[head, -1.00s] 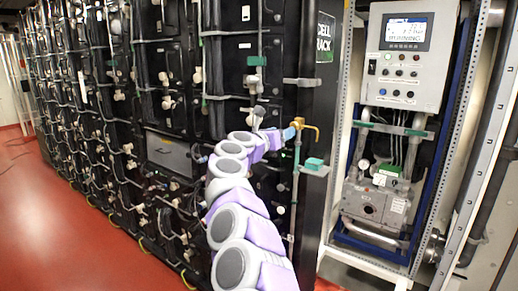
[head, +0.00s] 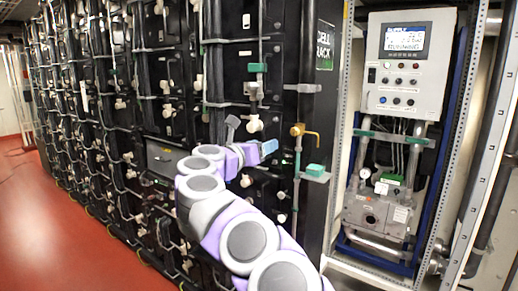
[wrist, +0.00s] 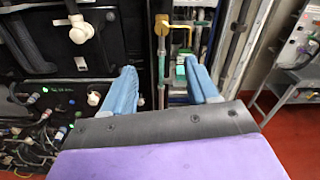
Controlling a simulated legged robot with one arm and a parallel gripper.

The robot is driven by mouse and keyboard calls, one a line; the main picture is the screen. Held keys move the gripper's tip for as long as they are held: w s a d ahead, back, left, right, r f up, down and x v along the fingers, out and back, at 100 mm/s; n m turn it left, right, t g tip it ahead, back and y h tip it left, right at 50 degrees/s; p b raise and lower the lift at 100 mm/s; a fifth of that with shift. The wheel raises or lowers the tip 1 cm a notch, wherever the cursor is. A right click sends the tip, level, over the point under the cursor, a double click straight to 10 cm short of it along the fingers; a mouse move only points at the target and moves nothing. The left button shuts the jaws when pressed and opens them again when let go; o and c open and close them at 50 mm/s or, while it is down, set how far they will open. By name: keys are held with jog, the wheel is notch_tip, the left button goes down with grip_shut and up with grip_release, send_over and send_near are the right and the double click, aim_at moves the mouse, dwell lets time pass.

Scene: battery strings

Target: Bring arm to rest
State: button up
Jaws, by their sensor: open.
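My arm (head: 235,225) reaches from the bottom right of the head view toward the black rack. My gripper (head: 252,140) is at its end, in front of the rack and left of a brass valve (head: 298,130) with a yellow handle. A gap shows between the gripper and the valve. In the wrist view my gripper (wrist: 163,82) has two blue fingers spread wide with nothing between them. The brass valve (wrist: 162,27) and its pipe show beyond the fingers.
Black battery racks (head: 110,100) with hoses and white fittings fill the left and middle. A grey control box (head: 408,65) with a lit display hangs above a pump unit (head: 378,212) at right. Red floor (head: 70,235) is clear at left.

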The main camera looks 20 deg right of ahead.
jog(key=shift+s+a, duration=0.2)
jog(key=shift+a, duration=0.15)
